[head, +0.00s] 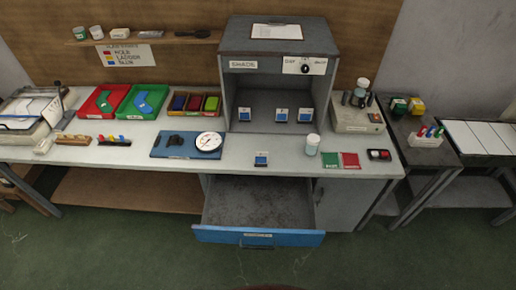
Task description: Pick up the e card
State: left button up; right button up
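Several small blue-and-white cards or blocks are in view, and their letters are too small to read, so I cannot tell which is the e card. One card (261,159) is on the white bench top, just behind the open drawer. Inside the grey box marked "SHADE" (272,47) are a left card (244,114), a middle card (281,115) and a right card (305,115). Neither of my grippers shows in the head view.
A blue-fronted drawer (258,237) stands pulled out below the bench. A white jar (312,144), a green-and-red pad (341,161) and a blue board with a round dial (208,141) flank the bench card. Red and green trays (123,112) are left.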

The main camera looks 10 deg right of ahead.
aim_at(260, 158)
jog(key=z, duration=0.05)
jog(key=k, duration=0.45)
jog(key=u, duration=0.85)
jog(key=i, duration=1.15)
jog(key=z, duration=0.65)
